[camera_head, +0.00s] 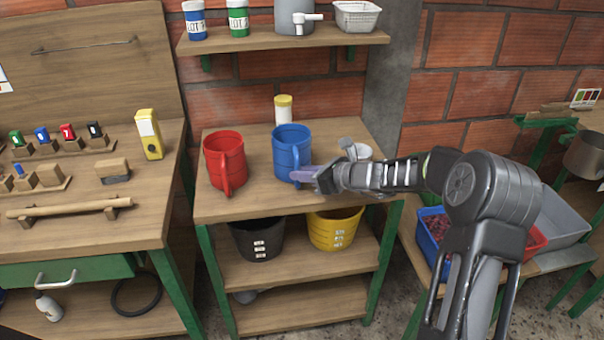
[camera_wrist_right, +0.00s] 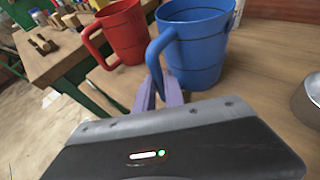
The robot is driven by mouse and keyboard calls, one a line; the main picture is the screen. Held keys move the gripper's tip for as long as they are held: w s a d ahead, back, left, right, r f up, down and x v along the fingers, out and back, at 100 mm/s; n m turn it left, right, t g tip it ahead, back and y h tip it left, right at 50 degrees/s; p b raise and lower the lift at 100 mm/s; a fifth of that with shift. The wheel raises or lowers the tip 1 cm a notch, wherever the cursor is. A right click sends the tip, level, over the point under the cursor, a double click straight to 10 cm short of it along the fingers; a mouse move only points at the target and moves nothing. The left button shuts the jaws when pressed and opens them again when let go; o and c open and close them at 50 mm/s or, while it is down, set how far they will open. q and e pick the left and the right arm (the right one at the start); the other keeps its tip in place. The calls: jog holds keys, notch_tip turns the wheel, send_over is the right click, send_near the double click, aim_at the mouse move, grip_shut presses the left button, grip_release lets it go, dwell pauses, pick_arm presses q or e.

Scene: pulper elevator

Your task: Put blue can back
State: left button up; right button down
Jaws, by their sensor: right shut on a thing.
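The blue can (camera_head: 291,150) is a blue mug-like vessel with a handle. It stands upright on the top of the wooden shelf table (camera_head: 260,199), to the right of a red can (camera_head: 225,160). My right gripper (camera_head: 303,174) reaches in from the right, its purple fingers at the blue can's handle. In the right wrist view the blue can (camera_wrist_right: 197,45) fills the upper middle, and my right gripper's fingers (camera_wrist_right: 158,92) are shut on the lower end of its handle. The red can (camera_wrist_right: 122,32) stands beside it. My left gripper is in neither view.
A white-and-yellow jar (camera_head: 284,110) stands behind the cans, and a metal cup (camera_head: 359,151) is behind my right wrist. Black (camera_head: 258,240) and yellow (camera_head: 335,229) buckets sit on the shelf below. A workbench (camera_head: 90,205) stands left. The tabletop's front left is clear.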

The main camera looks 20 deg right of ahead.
jog(key=c, duration=1.9)
grip_release()
jog(key=shift+f, duration=0.15)
jog(key=o, duration=0.5)
jog(key=shift+r, duration=0.25)
jog(key=v, duration=1.2)
jog(key=shift+d+f, duration=0.1)
jog(key=shift+f, duration=0.05)
